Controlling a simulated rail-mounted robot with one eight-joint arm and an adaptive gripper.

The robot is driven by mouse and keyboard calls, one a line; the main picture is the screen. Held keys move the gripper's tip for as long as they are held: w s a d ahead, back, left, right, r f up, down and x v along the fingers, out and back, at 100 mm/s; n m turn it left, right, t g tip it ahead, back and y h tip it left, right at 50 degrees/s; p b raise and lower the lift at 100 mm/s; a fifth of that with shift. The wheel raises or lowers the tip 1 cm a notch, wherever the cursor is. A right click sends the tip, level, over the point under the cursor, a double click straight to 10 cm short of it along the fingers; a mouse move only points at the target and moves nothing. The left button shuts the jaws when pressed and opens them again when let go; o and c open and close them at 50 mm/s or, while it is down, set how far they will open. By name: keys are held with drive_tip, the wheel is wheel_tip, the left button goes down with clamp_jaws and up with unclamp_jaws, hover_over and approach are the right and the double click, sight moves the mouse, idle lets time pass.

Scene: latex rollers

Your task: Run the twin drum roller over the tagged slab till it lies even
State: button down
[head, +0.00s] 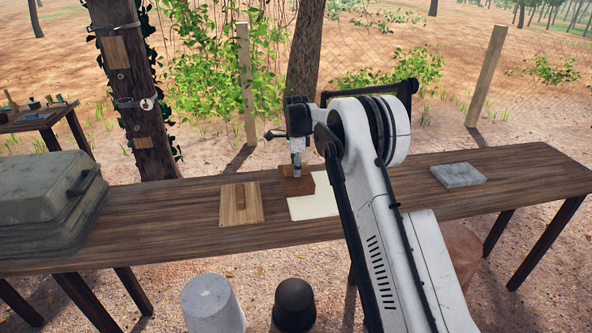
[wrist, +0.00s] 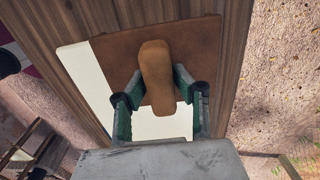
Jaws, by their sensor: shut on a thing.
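My gripper (head: 297,164) is shut on the upright-looking wooden handle (wrist: 156,65) of a brown flat-bodied tool (wrist: 204,46), its fingers on either side of the handle. In the head view the tool (head: 297,186) is at the back left corner of a pale cream slab (head: 318,208). In the wrist view the tool covers much of the slab (wrist: 98,88); I cannot tell whether they touch. No drums show under the tool, so I cannot confirm it is the twin drum roller. No tag is readable on the slab.
A grey slab (head: 458,175) lies at the right of the long table (head: 150,230). A big grey case (head: 45,200) fills the left end. The table between is clear.

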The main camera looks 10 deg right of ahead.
drive_tip(key=shift+f, duration=0.1)
drive_tip(key=shift+s+d+r+b, duration=0.1)
drive_tip(key=shift+d+b, duration=0.25)
drive_tip(key=shift+d, duration=1.7)
drive_tip(key=shift+s+d+r+b, duration=0.1)
drive_tip(key=shift+d+b, duration=0.25)
drive_tip(key=shift+d, duration=1.7)
drive_tip(key=shift+s+d+f+b, duration=0.1)
drive_tip(key=shift+d+b, duration=0.3)
drive_tip(key=shift+d, duration=2.1)
drive_tip(key=shift+s+d+f+b, duration=0.1)
drive_tip(key=shift+d+b, duration=0.3)
drive_tip(key=shift+d, duration=2.1)
drive_tip(key=shift+d+r, duration=0.2)
drive_tip(key=shift+d, duration=2)
drive_tip(key=shift+w+a+f+b, duration=0.1)
drive_tip(key=shift+a+b, duration=0.35)
drive_tip(key=shift+a, duration=1.75)
drive_tip(key=shift+a+f+b, duration=0.1)
drive_tip(key=shift+a+b, duration=0.3)
drive_tip(key=shift+a, duration=1.8)
drive_tip(key=shift+w+a+r+b, duration=0.1)
drive_tip(key=shift+a+b, duration=0.05)
drive_tip(key=shift+a, duration=1.7)
drive_tip(key=shift+w+a+r+b, duration=0.1)
drive_tip(key=shift+a+b, duration=0.05)
drive_tip(key=shift+a, duration=1.65)
drive_tip(key=shift+a+f+b, duration=0.2)
drive_tip(key=shift+a+b, duration=0.15)
drive_tip(key=shift+a, duration=3)
